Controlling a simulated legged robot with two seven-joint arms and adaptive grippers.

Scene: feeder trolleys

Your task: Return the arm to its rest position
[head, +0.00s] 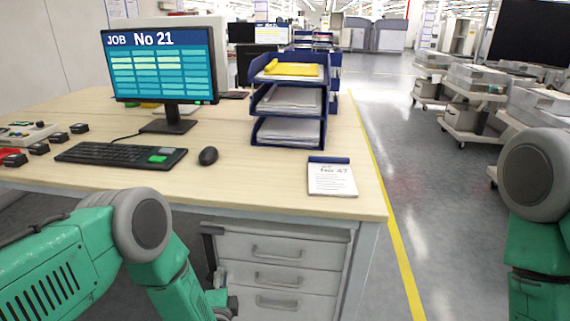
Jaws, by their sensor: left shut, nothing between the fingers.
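My left arm, green with a grey joint, comes in from the lower left in front of the desk. My left gripper (222,283) shows only partly, low beside the drawer unit and below the desk top. It is shut with nothing in it; my own forearm hides part of it. My right arm stands at the right edge, bent, with its forearm running down out of the picture. My right gripper is not in view.
The wooden desk (245,188) carries a monitor (163,68), keyboard (120,155), mouse (208,156), blue tray stack (290,100) and notepad (332,178). A drawer unit (280,270) stands under it. Loaded trolleys (470,115) stand at right. The grey aisle (430,215) between is clear.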

